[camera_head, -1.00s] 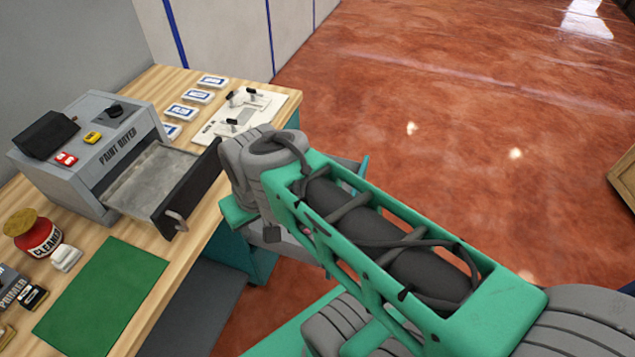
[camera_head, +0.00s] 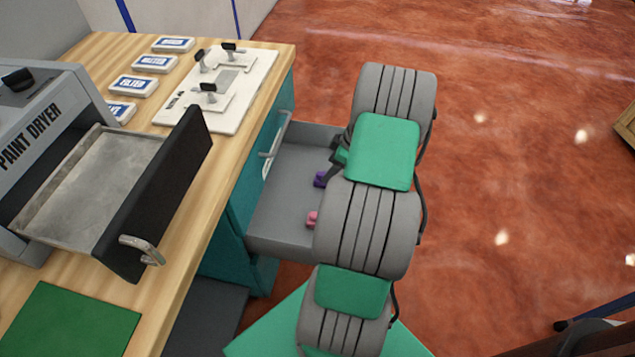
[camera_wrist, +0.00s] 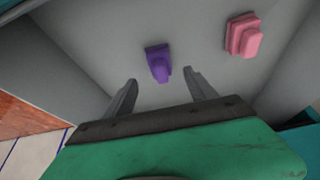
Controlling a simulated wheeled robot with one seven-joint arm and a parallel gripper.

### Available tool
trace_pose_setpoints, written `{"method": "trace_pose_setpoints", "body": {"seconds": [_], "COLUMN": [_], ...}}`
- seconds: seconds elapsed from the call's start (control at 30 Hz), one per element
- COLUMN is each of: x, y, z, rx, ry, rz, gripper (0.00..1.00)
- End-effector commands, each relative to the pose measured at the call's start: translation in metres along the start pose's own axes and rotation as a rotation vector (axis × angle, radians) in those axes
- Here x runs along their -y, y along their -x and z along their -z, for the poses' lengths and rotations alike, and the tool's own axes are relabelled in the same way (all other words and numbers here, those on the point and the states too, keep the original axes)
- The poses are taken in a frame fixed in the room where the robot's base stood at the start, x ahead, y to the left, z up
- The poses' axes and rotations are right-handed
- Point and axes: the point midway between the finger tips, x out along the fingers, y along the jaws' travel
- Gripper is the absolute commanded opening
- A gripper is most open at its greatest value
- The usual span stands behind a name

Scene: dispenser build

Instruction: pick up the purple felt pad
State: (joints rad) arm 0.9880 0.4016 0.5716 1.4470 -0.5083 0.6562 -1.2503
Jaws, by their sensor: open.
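The purple felt pad (camera_head: 320,179) lies on the floor of an open grey drawer, with part of the drawer hidden by my arm. In the wrist view the purple pad (camera_wrist: 158,63) is a small block with a raised part, just beyond the fingertips and roughly between them. My gripper (camera_wrist: 160,82) is open and empty, its two fingers apart and pointing toward the pad. In the head view my gripper is mostly hidden behind my wrist, above the drawer.
A pink pad (camera_wrist: 243,36) lies in the same drawer (camera_head: 275,195), also seen in the head view (camera_head: 312,218). Drawer walls surround both pads. The paint dryer's open tray (camera_head: 85,190) stands on the wooden table at left, beside a green mat (camera_head: 65,325).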

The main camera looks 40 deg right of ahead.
Motion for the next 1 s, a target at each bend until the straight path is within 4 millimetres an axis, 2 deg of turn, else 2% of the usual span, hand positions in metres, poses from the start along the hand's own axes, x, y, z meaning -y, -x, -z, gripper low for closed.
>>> {"method": "trace_pose_setpoints", "body": {"seconds": [0.17, 0.37, 0.6, 1.0], "x": [0.001, 0.002, 0.002, 0.002], "y": [-0.021, -0.057, -0.061, -0.061], "z": [-0.001, 0.001, 0.003, 0.003], "rx": [0.002, 0.003, 0.003, 0.003], "ry": [-0.006, -0.004, -0.003, -0.003], "rz": [0.000, 0.002, 0.000, 0.001], "gripper": [0.65, 0.65, 0.65, 0.34]}}
